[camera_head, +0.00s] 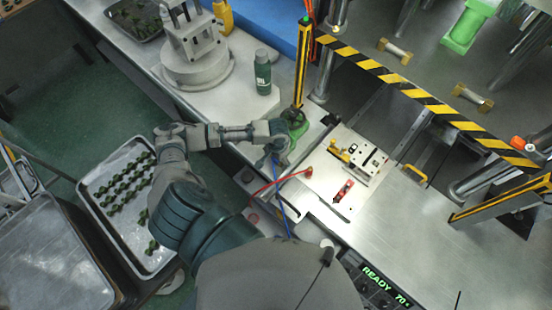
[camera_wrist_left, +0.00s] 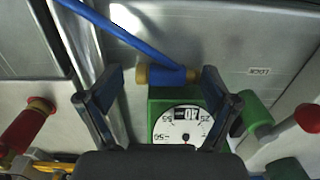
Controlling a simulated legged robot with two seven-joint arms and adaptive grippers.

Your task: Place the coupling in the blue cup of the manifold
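In the left wrist view, a blue coupling (camera_wrist_left: 170,76) with a brass end lies between my fingers, at the end of a blue hose (camera_wrist_left: 118,32). It is at the upper edge of the green manifold (camera_wrist_left: 160,98) with its round dial; I cannot tell whether it is seated in a cup. My left gripper (camera_wrist_left: 162,76) has its fingers apart, with a gap at the brass end. In the head view, the left gripper (camera_head: 281,158) is beside the green manifold (camera_head: 297,124) at the yellow-black post. The blue hose (camera_head: 280,205) hangs below it. My right gripper is not visible.
A red coupling (camera_head: 307,172) on a red hose lies near the table edge; it also shows in the wrist view (camera_wrist_left: 28,122). A mould plate (camera_head: 362,155) sits to the right. A green bottle (camera_head: 263,72) and striped barrier (camera_head: 370,64) stand behind. A parts tray (camera_head: 98,185) is at left.

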